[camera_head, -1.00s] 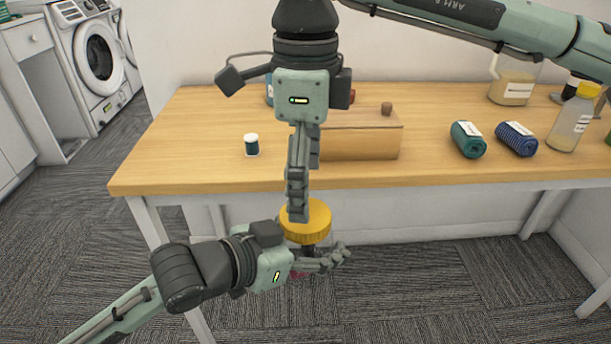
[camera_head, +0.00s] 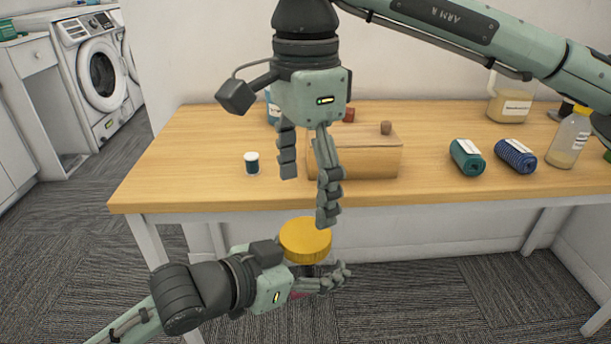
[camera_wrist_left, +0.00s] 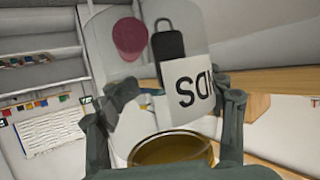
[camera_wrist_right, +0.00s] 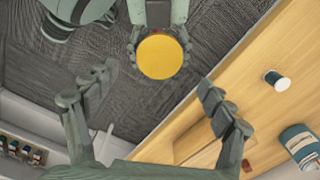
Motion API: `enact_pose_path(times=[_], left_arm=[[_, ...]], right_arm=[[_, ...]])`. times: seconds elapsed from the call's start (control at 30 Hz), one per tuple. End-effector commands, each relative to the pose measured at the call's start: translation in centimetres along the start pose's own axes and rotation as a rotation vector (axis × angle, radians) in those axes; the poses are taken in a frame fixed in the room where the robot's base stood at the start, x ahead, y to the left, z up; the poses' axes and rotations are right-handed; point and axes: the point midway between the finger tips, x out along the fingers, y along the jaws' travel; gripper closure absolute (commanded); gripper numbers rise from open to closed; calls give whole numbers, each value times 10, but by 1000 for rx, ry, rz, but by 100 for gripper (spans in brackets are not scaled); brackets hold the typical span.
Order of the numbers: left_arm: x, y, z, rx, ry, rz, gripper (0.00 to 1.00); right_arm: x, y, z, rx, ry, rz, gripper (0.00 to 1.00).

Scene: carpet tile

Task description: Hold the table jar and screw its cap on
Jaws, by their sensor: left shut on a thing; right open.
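The clear table jar (camera_wrist_left: 200,42) is held upright in front of the table by my left gripper (camera_head: 322,279), which is shut around its body. The jar's white label, a dark padlock-shaped thing and a dark red thing show in the left wrist view. The yellow cap (camera_head: 305,240) sits on the jar's mouth; how tightly it is seated I cannot tell. My right gripper (camera_head: 308,198) points down above the cap, open and empty, with its fingers apart. In the right wrist view the round cap (camera_wrist_right: 160,57) lies beyond the open fingers, apart from them.
The wooden table (camera_head: 215,190) stands behind the jar. The space around the held jar is clear.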

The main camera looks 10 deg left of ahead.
Motion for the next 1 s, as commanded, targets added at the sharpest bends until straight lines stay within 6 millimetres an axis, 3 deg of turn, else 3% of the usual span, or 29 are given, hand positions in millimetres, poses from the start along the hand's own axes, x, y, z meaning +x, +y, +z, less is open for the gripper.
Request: enact_pose_path(times=[0.2, 0.4, 0.8, 1.0], left_arm=[[0, 0, -1, 1, 2, 0, 100], [0, 0, -1, 0, 2, 0, 100], [0, 0, -1, 0, 2, 0, 100], [0, 0, -1, 0, 2, 0, 100]], right_arm=[[36, 1, 0, 1, -1, 5, 18], [59, 1, 0, 2, 0, 3, 18], [68, 1, 0, 1, 0, 2, 18], [67, 0, 0, 2, 0, 2, 40]])
